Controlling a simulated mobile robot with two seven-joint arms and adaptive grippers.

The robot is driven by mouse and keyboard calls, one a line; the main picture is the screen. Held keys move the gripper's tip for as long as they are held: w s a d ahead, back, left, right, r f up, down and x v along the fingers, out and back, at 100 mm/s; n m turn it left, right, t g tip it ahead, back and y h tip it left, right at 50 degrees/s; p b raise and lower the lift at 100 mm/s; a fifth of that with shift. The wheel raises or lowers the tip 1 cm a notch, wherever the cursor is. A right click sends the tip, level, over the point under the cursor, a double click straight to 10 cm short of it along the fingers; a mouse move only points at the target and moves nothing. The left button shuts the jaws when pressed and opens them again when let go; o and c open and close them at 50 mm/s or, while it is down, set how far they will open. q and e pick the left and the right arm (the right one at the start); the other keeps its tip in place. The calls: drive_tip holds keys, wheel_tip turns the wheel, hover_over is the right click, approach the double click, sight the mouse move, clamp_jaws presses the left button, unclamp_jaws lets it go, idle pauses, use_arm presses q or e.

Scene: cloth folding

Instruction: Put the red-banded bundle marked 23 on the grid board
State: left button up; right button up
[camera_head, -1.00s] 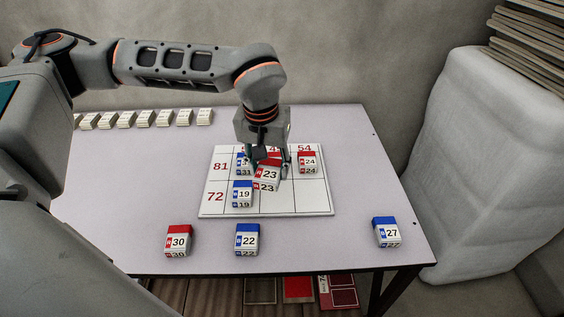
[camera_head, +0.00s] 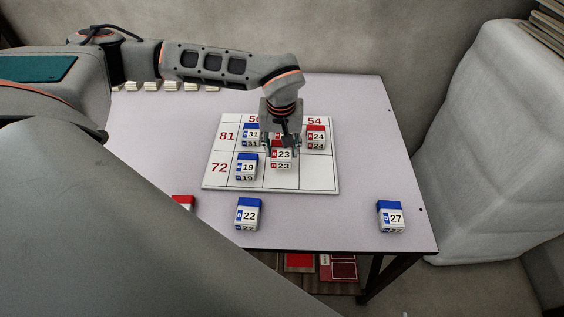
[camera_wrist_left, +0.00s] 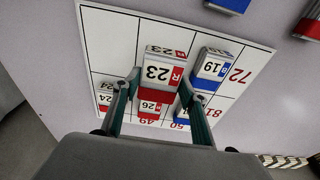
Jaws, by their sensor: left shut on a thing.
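My left gripper (camera_head: 283,148) is shut on the red-banded bundle marked 23 (camera_head: 283,158). The bundle hangs upright over the middle column of the grid board (camera_head: 317,175), right of the blue-banded 19 (camera_head: 246,168). In the left wrist view the fingers (camera_wrist_left: 160,82) grip the sides of bundle 23 (camera_wrist_left: 162,72), which looks nearer the camera than its neighbours. Whether its underside touches the board (camera_wrist_left: 110,45) I cannot tell. Behind it, a red-banded 26 (camera_wrist_left: 150,108) is partly hidden. My right gripper is not in view.
On the board, blue 31 (camera_head: 250,134) and red 24 (camera_head: 316,137) stand in the row marked 81. Blue 22 (camera_head: 248,214) and blue 27 (camera_head: 391,217) stand near the table's front edge. A red-banded bundle (camera_head: 183,202) is mostly hidden. White bundles (camera_head: 170,87) line the back left.

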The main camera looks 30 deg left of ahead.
sight(282, 171)
use_arm(q)
wheel_tip(282, 171, down, 2)
drive_tip(key=shift+f, duration=0.1)
wheel_tip(282, 171, down, 3)
drive_tip(key=shift+f, duration=0.45)
drive_tip(key=shift+w, duration=0.1)
drive_tip(key=o, duration=1.1)
drive_tip(key=shift+f, duration=0.15)
